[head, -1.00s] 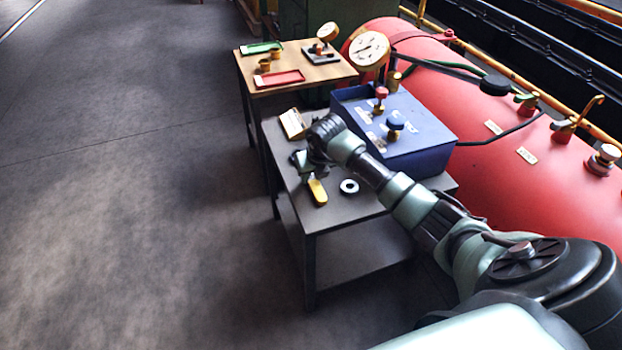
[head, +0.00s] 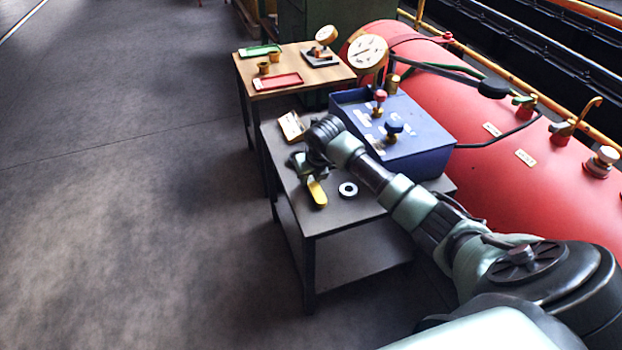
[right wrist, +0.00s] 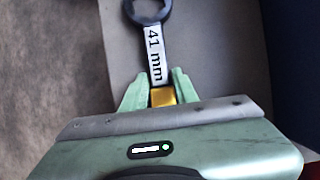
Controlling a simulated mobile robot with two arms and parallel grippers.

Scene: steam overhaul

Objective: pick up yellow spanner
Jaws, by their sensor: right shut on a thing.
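The yellow spanner (head: 317,193) is at the front left of the grey table (head: 345,214); its yellow handle end shows in the head view. In the right wrist view it has a dark ring end and a white label reading "41 mm" (right wrist: 154,54). My right gripper (head: 306,166) is over that table. Its green fingers (right wrist: 158,90) are shut on the spanner's yellow part. I cannot tell whether the spanner is lifted clear of the table. My left gripper is not in view.
A pale ring (head: 348,189) lies right of the spanner. A blue box (head: 425,135) with knobs stands behind it, beside a large red tank (head: 530,185). A wooden-topped table (head: 300,74) holds trays and a gauge. Floor at left is clear.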

